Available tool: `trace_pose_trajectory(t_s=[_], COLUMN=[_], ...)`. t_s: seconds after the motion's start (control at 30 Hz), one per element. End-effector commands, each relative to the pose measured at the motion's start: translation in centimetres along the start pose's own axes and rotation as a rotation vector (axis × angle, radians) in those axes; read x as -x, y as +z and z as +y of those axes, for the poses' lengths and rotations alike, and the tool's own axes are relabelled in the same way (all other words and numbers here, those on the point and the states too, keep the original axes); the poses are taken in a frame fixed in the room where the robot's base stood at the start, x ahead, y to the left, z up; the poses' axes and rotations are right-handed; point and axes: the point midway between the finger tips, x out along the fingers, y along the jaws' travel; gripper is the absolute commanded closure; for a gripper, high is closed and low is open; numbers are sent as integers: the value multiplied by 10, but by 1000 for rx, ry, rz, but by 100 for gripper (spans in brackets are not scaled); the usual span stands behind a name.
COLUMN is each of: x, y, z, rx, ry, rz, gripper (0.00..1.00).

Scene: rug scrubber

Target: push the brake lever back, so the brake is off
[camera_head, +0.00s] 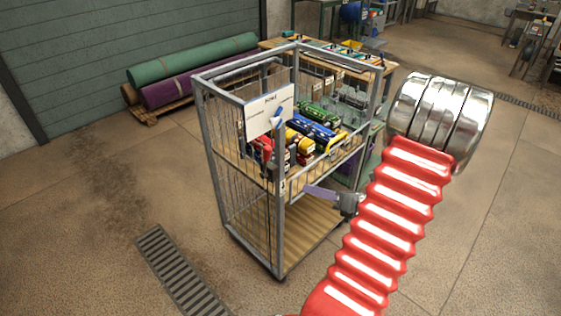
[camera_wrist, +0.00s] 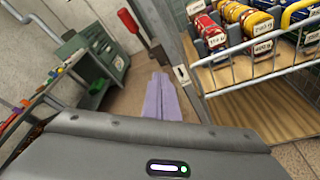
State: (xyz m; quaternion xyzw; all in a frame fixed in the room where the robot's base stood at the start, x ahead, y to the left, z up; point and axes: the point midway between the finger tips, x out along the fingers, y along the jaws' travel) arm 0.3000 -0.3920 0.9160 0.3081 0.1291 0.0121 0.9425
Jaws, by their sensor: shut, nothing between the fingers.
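The brake lever has a red grip and shows on a corner post of the wire-sided trolley in the wrist view (camera_wrist: 128,21), up and left of my fingertips. In the head view its red grip (camera_head: 267,156) is small, at the trolley's near post. My gripper (camera_head: 309,190) has purple fingers, pressed together with nothing between them. They are beside the trolley's near side in the head view. In the wrist view the fingertips (camera_wrist: 161,76) point at the post below the lever, and I see a gap between them and the red grip. Exact depth is hard to tell.
The trolley (camera_head: 278,225) carries several coloured bottles or packs on its upper shelf and has a white sign (camera_head: 269,112). Rolled rugs (camera_head: 190,75) lie behind left. A floor grate (camera_head: 176,272) is in front. The floor at left is clear. A bench (camera_wrist: 92,75) shows at left in the wrist view.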

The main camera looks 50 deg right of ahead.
Motion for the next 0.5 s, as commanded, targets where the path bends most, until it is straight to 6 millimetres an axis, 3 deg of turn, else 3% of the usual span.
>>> trace_pose_trajectory(t_s=[0.2, 0.5], x=[15, 31], y=[-12, 14], z=[0, 27], rx=[-423, -813], ry=[145, 373], rz=[-138, -212], gripper=[100, 100])
